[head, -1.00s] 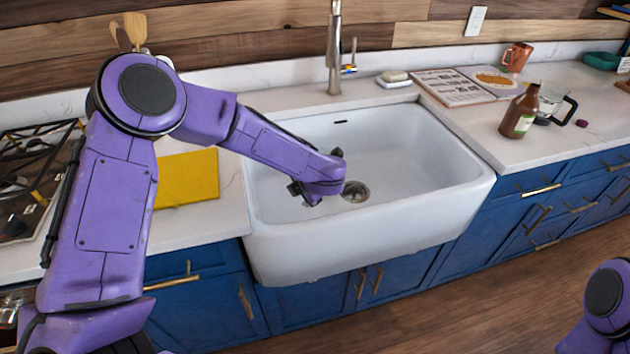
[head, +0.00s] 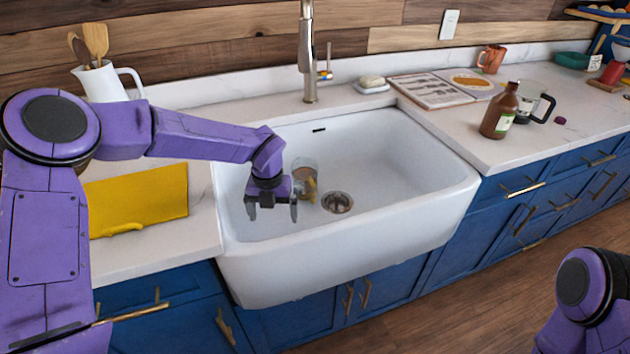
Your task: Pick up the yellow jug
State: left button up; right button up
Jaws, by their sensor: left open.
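A clear vessel with a yellow part (head: 307,178), which looks like the yellow jug, stands in the white sink (head: 395,225), left of the drain. My left gripper (head: 272,212) is open and empty. It points down over the sink, just left of the vessel in the picture and partly in front of it. I see a gap between them but cannot tell the depth. My right gripper is out of view; only part of that arm shows at the lower right.
A tall faucet (head: 307,55) rises behind the sink. A yellow board (head: 140,198) and a white pitcher of wooden utensils (head: 103,82) are on the left counter. A brown bottle (head: 500,112) and glass pot (head: 533,100) stand on the right counter.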

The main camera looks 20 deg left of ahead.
aim_at(304, 171)
jog(key=u, duration=0.05)
jog(key=i, duration=0.9)
